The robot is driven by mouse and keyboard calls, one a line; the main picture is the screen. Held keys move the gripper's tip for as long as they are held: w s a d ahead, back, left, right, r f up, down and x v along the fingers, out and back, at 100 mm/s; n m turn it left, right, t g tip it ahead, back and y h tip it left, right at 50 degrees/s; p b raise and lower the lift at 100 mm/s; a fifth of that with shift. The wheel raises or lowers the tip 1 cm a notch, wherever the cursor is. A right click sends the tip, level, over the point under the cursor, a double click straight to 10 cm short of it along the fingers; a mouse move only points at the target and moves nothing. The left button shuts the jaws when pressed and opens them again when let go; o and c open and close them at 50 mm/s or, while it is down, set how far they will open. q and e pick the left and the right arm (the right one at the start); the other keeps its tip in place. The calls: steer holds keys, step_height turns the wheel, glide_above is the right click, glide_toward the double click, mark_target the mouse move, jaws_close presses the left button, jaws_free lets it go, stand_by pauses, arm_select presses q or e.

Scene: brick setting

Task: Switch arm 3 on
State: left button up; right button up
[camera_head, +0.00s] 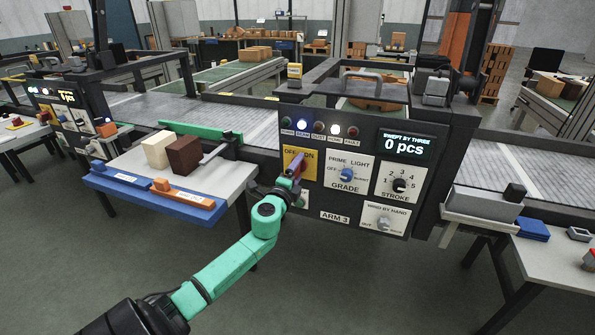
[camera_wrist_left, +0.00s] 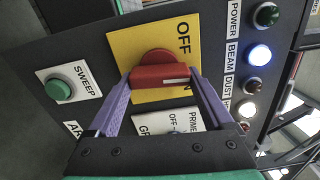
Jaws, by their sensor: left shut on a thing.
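The arm 3 panel (camera_head: 335,218) carries a yellow OFF/ON plate (camera_head: 290,153), which also shows in the left wrist view (camera_wrist_left: 125,50). Its red rotary switch (camera_wrist_left: 158,72) has a white mark at its right end in that view, between the OFF label and the partly hidden ON label. My left gripper (camera_head: 296,165) is shut on the switch handle, with a purple finger on each side in the wrist view (camera_wrist_left: 160,80). The POWER lamp (camera_head: 287,121) looks dark green; the BEAM lamp (camera_head: 303,124) is lit blue. My right gripper is not in view.
The panel also has a PRIME/LIGHT knob (camera_head: 347,174), a STROKE knob (camera_head: 399,185), a green SWEEP button (camera_wrist_left: 59,89) and a display (camera_head: 406,145) reading 0 pcs. A side table (camera_head: 215,175) with cream and brown blocks stands left of my left gripper.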

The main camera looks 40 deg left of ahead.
arm_select(q)
steer(key=m, duration=0.3)
steer(key=shift+f+m, duration=0.15)
steer(key=shift+m, duration=0.15)
steer(key=shift+f+m, duration=0.1)
steer(key=shift+m, duration=1.9)
steer(key=o, duration=1.1)
steer(key=shift+a, duration=0.1)
steer(key=shift+o, duration=0.2)
steer(key=v, duration=1.4)
steer(key=shift+s+b, duration=0.3)
steer(key=shift+s, duration=0.05)
